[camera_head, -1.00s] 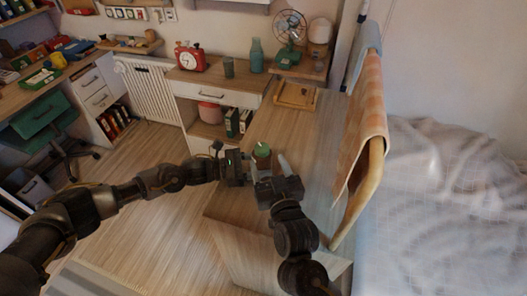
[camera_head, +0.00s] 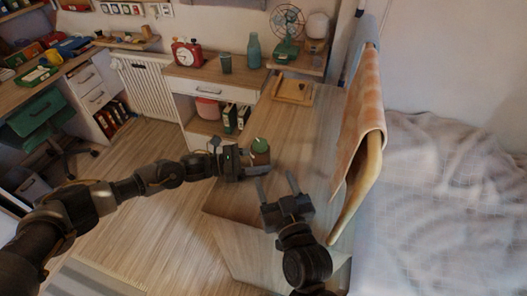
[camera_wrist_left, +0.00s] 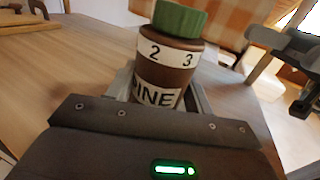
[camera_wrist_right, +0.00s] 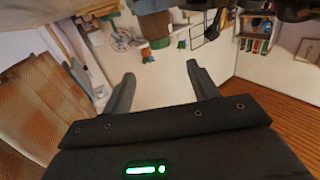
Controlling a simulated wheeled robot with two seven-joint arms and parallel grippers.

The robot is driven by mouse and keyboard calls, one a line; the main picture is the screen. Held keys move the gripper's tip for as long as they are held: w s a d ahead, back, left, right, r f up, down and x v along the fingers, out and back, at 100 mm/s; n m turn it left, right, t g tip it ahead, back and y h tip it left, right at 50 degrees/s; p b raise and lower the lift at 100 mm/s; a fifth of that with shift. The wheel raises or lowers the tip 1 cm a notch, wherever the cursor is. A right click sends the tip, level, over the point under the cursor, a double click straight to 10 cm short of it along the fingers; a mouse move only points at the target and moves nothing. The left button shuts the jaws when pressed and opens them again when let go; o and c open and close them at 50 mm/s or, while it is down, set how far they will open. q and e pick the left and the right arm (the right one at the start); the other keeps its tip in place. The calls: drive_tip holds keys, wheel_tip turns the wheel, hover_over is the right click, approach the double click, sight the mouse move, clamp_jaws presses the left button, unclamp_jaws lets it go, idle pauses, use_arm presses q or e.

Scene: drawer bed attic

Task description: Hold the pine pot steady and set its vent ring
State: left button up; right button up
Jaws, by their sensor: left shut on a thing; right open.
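The pine pot (camera_head: 259,158) is a brown jar with a green top (camera_head: 260,145), upright at the left edge of the long wooden top. In the left wrist view, the pot (camera_wrist_left: 166,68) shows a white band with 2 and 3 below its green top (camera_wrist_left: 180,18), and a lower label of which "INE" is readable. My left gripper (camera_head: 259,171) is shut on the pot's lower body from the left. My right gripper (camera_head: 276,184) is open and empty, just in front of the pot and apart from it; its two spread fingers also show in the right wrist view (camera_wrist_right: 162,82).
The wooden top (camera_head: 306,135) is clear behind the pot, up to a small wooden tray (camera_head: 293,91). An orange checked cloth (camera_head: 358,125) hangs over a curved wooden rail on the right, beside the bed (camera_head: 450,200). A teal bottle (camera_head: 254,50) and red clock (camera_head: 187,53) stand farther back.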

sight(263, 149)
drive_tip(key=x, duration=1.2)
drive_tip(key=c, duration=1)
drive_tip(key=shift+d+n+g+y, duration=0.1)
drive_tip(key=shift+n+g+y, duration=0.2)
drive_tip(key=shift+n+y, duration=0.5)
drive_tip(key=shift+y, duration=0.4)
drive_tip(key=o, duration=1)
